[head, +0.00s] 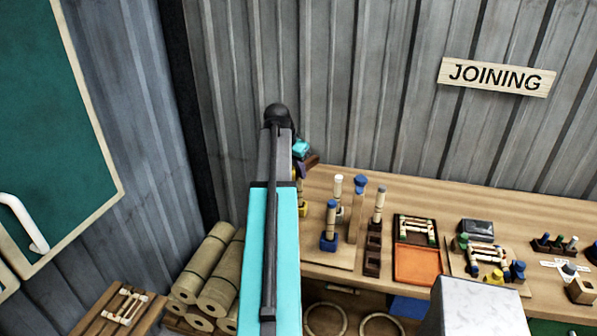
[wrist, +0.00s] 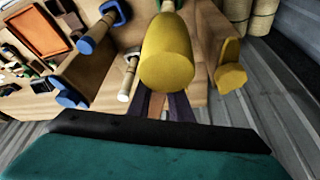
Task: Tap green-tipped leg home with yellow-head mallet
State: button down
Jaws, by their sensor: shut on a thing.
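My gripper (head: 300,168) is at the left end of the bench, partly hidden behind my own arm in the head view. In the wrist view its dark fingers (wrist: 166,106) are shut on the yellow-head mallet, whose large yellow head (wrist: 167,58) fills the middle of the picture. The mallet's handle is mostly hidden behind that head. In the head view, a small green tip (head: 463,239) shows on the board with the part-built frame at the right; I cannot tell how deep that leg sits. My gripper is well to the left of it.
An orange tray (head: 416,265) lies farther right. A corrugated wall (head: 390,90) stands close behind the bench.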

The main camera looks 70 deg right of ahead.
jog(key=shift+r, duration=0.7)
jog(key=shift+r+p, duration=0.4)
jog(key=shift+r, duration=2.1)
jog(key=shift+s, duration=0.1)
